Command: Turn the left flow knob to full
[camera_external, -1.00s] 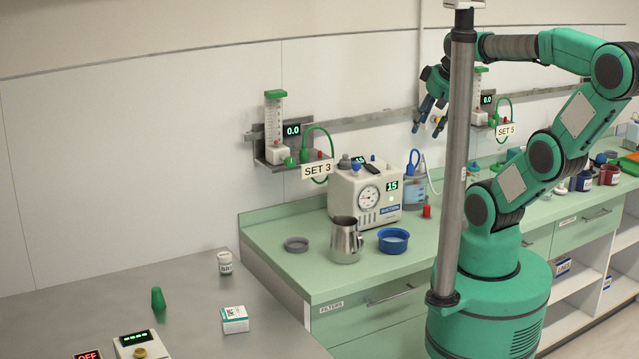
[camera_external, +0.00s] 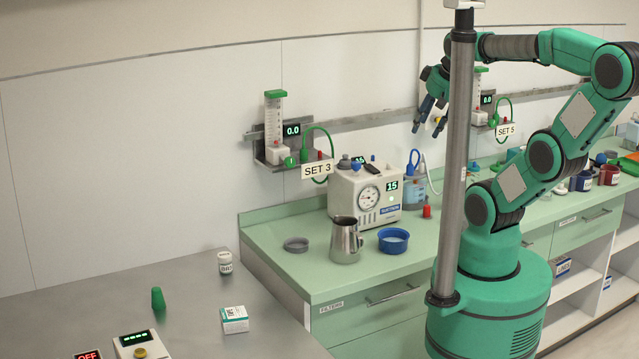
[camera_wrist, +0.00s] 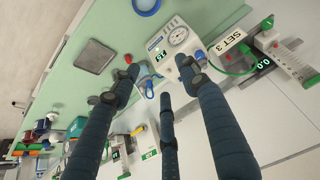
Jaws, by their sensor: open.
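The left flowmeter (camera_external: 275,130) is a clear tube with a green cap on a wall bracket above the SET 3 sign (camera_external: 316,169). Its green flow knob (camera_external: 290,162) is at the lower front, and its display (camera_external: 292,130) reads 0.0. The right flowmeter (camera_external: 480,102), with a SET 5 sign (camera_external: 506,131), is partly behind my column. My gripper (camera_external: 427,125) is open and empty, right of the left flowmeter and apart from it. Its fingers (camera_wrist: 160,85) spread across the wrist view.
A white suction unit (camera_external: 365,197) with a gauge stands on the green counter (camera_external: 315,285), below and right of the left flowmeter. A metal jug (camera_external: 345,242) and blue bowl (camera_external: 393,241) stand before it. A wall rail (camera_external: 370,118) runs behind. Open air separates gripper and left flowmeter.

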